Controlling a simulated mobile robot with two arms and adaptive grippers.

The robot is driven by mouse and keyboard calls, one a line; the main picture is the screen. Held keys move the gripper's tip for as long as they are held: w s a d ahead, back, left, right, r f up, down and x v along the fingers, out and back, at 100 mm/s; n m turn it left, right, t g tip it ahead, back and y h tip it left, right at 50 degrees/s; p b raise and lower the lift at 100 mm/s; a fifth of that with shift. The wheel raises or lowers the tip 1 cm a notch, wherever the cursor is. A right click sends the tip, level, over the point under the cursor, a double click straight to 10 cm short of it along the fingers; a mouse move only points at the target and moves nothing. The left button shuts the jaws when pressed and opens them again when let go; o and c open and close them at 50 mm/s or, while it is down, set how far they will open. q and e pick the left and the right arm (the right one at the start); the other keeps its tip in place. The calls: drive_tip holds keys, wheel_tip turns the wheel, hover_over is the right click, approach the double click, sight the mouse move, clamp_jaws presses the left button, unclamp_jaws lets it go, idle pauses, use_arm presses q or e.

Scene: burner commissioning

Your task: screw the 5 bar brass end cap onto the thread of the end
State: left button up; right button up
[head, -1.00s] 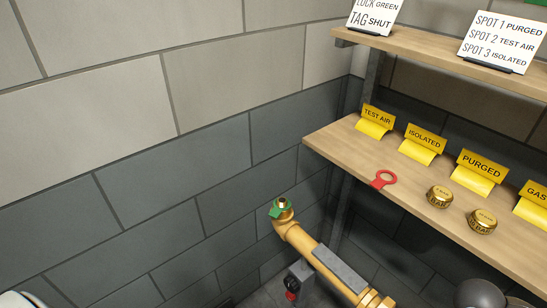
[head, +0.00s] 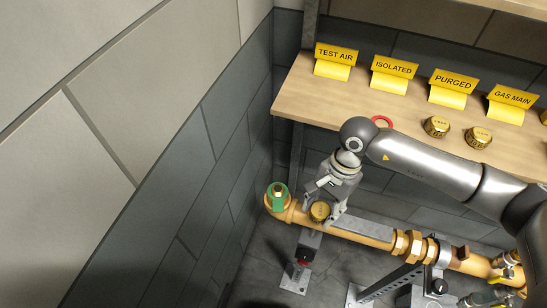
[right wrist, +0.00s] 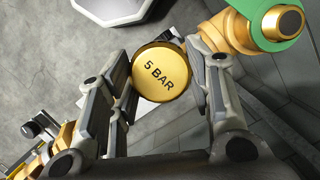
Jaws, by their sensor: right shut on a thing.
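The 5 bar brass end cap (head: 320,211) is a round gold cap, held in my right gripper (head: 322,207). In the right wrist view the cap (right wrist: 161,76) faces the camera with its "5 BAR" marking, between the two fingers of the right gripper (right wrist: 160,95). The pipe end (head: 278,188) is an upturned brass elbow at the pipe's left end, with a green collar or tag (head: 280,204) around it. It also shows at the top right of the right wrist view (right wrist: 288,24). The held cap is beside the end, to its right and apart from it. My left gripper is out of view.
A wooden shelf (head: 300,95) behind carries yellow signs, a red ring (head: 382,121) and two other brass caps (head: 437,127) (head: 478,137). The yellow pipe (head: 355,236) runs right from the end, on supports. A dark block wall stands close on the left.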

drive_tip(key=w+a+r+m+t+p, duration=0.1)
drive_tip(key=w+a+r+m, duration=0.1)
drive_tip(key=a+m, duration=0.1)
drive_tip(key=w+a+r+m+t+p, duration=0.1)
drive_tip(key=w+a+r+m, duration=0.1)
drive_tip(key=m, duration=0.3)
drive_tip(key=w+a+r+m+t+y+p, duration=0.1)
drive_tip(key=w+a+r+m, duration=0.1)
drive_tip(key=a+m, duration=0.2)
drive_tip(key=shift+a+r, duration=0.25)
drive_tip(key=shift+a, duration=0.1)
drive_tip(key=shift+w+a+r+m, duration=0.25)
drive_tip(key=shift+w+a+m, duration=0.05)
drive_tip(key=shift+m, duration=0.4)
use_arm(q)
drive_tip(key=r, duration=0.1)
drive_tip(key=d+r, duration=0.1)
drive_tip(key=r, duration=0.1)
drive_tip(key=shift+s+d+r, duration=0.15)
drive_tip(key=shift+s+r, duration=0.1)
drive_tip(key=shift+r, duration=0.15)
